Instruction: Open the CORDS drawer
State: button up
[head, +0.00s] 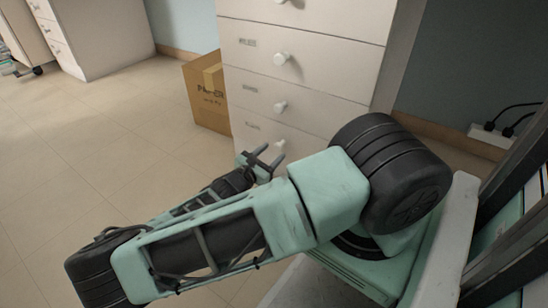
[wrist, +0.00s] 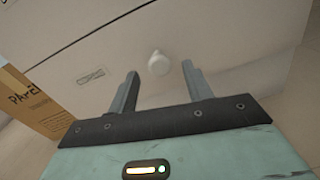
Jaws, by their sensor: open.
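A white cabinet (head: 228,60) with several stacked drawers stands in the head view; each visible front has a round white knob and a small label too small to read, so I cannot tell which is CORDS. My gripper (head: 267,158) is low in front of the lowest visible drawer (head: 252,134), close to its knob (head: 279,147). In the wrist view my gripper (wrist: 160,70) is open, and a white knob (wrist: 159,63) shows between its two fingertips, touching neither. A label (wrist: 90,76) is left of that knob, blurred. The drawer fronts look closed.
A cardboard box (head: 205,105) marked "PAPER" stands on the floor against the cabinet's left side. Another white drawer unit (head: 105,40) is at the far left. Tiled floor (head: 90,150) is clear between them. Black plugs sit in a socket (head: 490,135) at right.

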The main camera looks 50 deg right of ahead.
jog(key=shift+d+b, duration=0.3)
jog(key=shift+d, duration=0.75)
